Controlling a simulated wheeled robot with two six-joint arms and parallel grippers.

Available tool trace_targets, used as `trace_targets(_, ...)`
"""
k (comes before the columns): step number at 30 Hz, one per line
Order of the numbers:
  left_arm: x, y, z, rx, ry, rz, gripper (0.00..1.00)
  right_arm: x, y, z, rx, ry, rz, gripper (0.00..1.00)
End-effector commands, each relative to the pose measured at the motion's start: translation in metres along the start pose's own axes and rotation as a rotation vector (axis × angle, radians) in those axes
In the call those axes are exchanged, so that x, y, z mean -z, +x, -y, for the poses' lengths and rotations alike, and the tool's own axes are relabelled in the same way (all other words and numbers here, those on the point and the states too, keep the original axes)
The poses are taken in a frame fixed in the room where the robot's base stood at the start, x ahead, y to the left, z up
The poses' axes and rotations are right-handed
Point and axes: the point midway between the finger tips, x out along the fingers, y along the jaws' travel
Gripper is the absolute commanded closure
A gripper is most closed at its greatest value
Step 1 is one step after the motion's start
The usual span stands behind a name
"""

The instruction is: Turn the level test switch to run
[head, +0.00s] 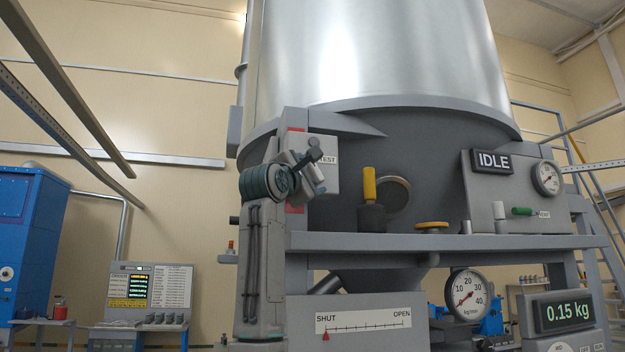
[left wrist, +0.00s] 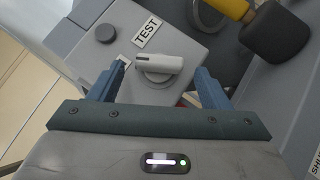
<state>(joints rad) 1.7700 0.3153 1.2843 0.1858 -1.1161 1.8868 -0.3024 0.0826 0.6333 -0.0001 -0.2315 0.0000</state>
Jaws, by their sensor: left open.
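The level test switch (left wrist: 158,66) is a pale grey rotary knob with a bar handle on a grey box (left wrist: 190,45). In the left wrist view its bar lies roughly crosswise between my fingers, below the TEST label (left wrist: 147,32). A second label, by my left-hand fingertip, is mostly hidden and unreadable. My left gripper (left wrist: 162,70) is open, one blue finger on each side of the knob, with gaps showing. In the head view my left gripper (head: 309,168) is in front of the box (head: 324,150) and hides the switch. My right gripper is not in view.
A yellow-handled part (head: 369,185) stands right of the box, above a grey ledge (head: 440,242). An IDLE display (head: 492,161) and a gauge (head: 546,178) are farther right. The silo (head: 375,50) rises above. A SHUT–OPEN scale (head: 363,320) is below.

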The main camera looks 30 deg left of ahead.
Motion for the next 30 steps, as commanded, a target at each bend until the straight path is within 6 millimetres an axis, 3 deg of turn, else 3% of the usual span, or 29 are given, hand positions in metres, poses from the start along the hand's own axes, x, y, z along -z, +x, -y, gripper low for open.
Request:
trace_targets(3,0.003,-0.028,0.005,-0.003,0.000,0.001,0.29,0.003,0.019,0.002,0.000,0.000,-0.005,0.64)
trace_targets(12,0.001,-0.078,0.004,0.000,0.000,0.001,0.29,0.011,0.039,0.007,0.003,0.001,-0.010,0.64)
trace_targets(18,0.000,-0.088,0.002,0.002,0.000,0.000,0.29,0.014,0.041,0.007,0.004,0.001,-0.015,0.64)
trace_targets(30,0.000,-0.088,0.002,0.002,0.000,0.000,0.29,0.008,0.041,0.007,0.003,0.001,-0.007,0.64)
